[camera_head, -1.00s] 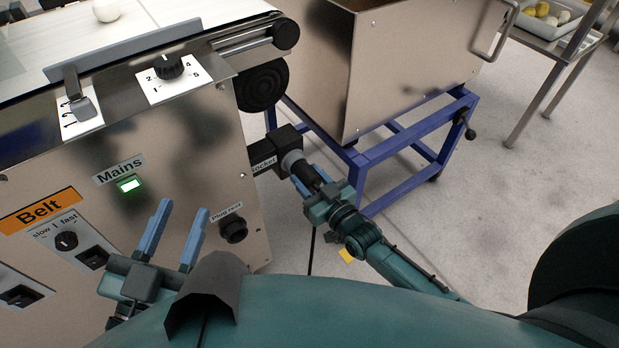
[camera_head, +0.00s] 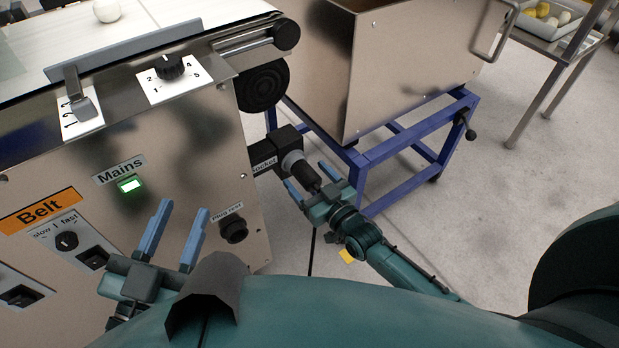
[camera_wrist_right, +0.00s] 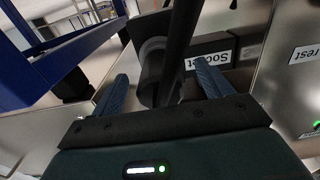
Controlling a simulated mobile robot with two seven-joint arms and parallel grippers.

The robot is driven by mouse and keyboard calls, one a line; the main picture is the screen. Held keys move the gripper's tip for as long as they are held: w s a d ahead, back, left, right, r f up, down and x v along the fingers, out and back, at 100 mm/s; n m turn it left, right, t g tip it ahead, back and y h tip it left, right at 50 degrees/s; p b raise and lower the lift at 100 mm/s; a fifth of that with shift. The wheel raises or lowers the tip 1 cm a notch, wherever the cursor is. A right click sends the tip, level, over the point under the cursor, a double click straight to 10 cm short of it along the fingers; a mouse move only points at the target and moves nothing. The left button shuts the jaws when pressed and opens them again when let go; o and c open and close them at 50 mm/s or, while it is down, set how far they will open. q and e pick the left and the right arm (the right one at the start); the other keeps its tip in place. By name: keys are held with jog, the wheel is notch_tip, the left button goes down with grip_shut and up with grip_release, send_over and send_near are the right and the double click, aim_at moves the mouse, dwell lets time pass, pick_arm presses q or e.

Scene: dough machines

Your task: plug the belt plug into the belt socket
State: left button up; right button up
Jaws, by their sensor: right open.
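The belt plug (camera_head: 306,176), a dark cylinder with a grey collar, sits in line with the black belt socket (camera_head: 287,142) on the machine's side. Its collar meets the socket's face, with no gap that I can see; the contact itself is hidden. In the right wrist view the plug (camera_wrist_right: 152,78) stands between the blue fingers, its collar against the socket box (camera_wrist_right: 212,50). My right gripper (camera_head: 310,182) is open, with its fingers on either side of the plug and apart from it. My left gripper (camera_head: 183,208) is open and empty in front of the machine panel.
The panel bears a lit green Mains light (camera_head: 131,185), a belt speed knob (camera_head: 66,240) and a round plug rest (camera_head: 234,230). A steel bin on a blue frame (camera_head: 400,166) stands right of the socket. The floor (camera_head: 480,180) farther right is clear.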

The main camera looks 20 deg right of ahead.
pick_arm(q)
jog(key=shift+r, duration=0.2)
pick_arm(e)
jog(key=shift+s+d, duration=0.1)
jog(key=shift+s, duration=0.15)
pick_arm(q)
jog(key=shift+r+p, duration=0.95)
jog(key=shift+p, duration=0.2)
pick_arm(e)
jog(key=shift+v, duration=1.85)
jog(key=shift+s, duration=0.1)
